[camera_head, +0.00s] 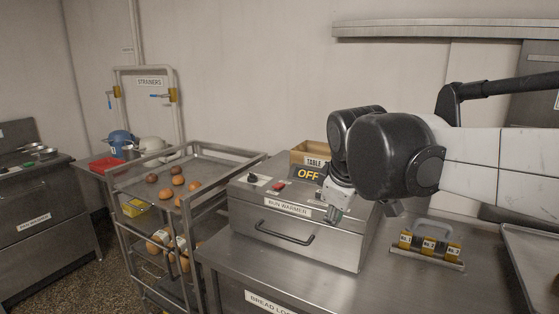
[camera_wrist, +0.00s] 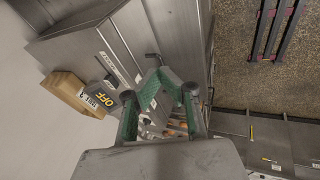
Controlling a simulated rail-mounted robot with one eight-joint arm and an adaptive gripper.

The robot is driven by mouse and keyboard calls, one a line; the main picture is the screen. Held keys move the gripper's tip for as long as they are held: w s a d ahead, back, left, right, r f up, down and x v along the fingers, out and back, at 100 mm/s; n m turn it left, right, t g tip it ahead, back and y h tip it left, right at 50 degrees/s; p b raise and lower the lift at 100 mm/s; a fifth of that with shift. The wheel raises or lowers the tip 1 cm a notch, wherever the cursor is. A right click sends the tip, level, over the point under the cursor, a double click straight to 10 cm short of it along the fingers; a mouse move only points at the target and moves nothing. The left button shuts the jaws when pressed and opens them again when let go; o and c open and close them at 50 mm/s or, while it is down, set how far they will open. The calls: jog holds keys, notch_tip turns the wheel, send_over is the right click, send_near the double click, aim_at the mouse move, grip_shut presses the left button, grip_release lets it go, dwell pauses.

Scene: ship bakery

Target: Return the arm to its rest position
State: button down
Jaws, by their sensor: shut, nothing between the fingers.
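My gripper (camera_head: 336,209) hangs in front of the bun warmer's right part in the head view, pointing down. It is shut and empty. In the wrist view the green fingers of my gripper (camera_wrist: 166,80) reach up the middle of the picture with nothing held. My arm comes in from the right in the head view, with its black elbow and white link bent over the counter. The arm hides part of the wall and the counter behind it.
The bun warmer (camera_head: 290,232) with its OFF sign (camera_head: 308,175) stands on the steel counter (camera_head: 270,279). A cardboard box (camera_head: 303,151) is behind it. A rack of yellow-labelled pieces (camera_head: 430,254) and a tray (camera_head: 535,262) lie right. A bun trolley (camera_head: 215,166) stands left.

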jog(key=s+d+f+m+t, duration=0.1)
jog(key=s+d+f+m, duration=0.3)
jog(key=s, duration=0.5)
jog(key=s+d+f+m, duration=0.4)
jog(key=s+f+m, duration=0.2)
jog(key=s, duration=0.3)
jog(key=shift+d+f+m+t, duration=0.15)
jog(key=shift+f+m+t, duration=0.15)
jog(key=shift+m+t, duration=0.15)
jog(key=shift+s, duration=0.1)
dwell(0.4)
